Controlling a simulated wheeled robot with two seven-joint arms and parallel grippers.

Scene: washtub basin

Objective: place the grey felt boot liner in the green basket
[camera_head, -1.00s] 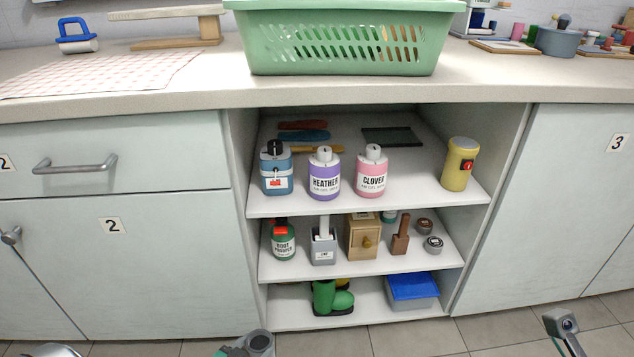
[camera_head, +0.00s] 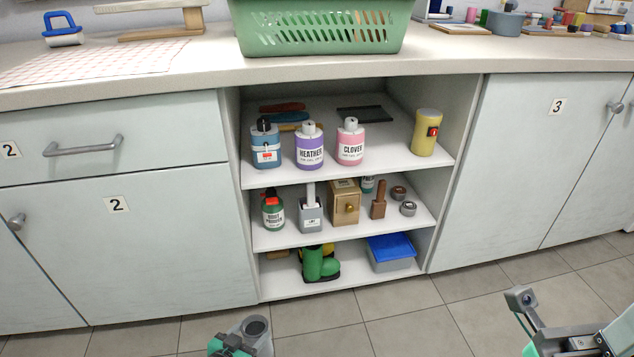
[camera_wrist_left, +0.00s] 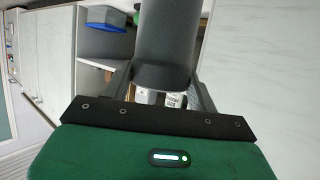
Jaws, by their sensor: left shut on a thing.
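The green basket (camera_head: 318,42) stands on the countertop at the top of the head view, with its upper part cut off. My left gripper (camera_head: 240,343) is low at the bottom edge, in front of the shelves and well below the basket. It is shut on the grey felt boot liner (camera_head: 258,330), a dark grey tube whose open end faces up. The left wrist view shows the liner (camera_wrist_left: 165,45) between the fingers (camera_wrist_left: 163,88). Part of my right arm is at the lower right; whether its gripper (camera_head: 522,300) is open is unclear.
Open shelves (camera_head: 340,178) hold bottles, a yellow canister (camera_head: 426,133), a small wooden box (camera_head: 344,203), green boots (camera_head: 319,263) and a blue-lidded bin (camera_head: 391,252). A checked cloth (camera_head: 95,65) lies left of the basket. The floor ahead is clear.

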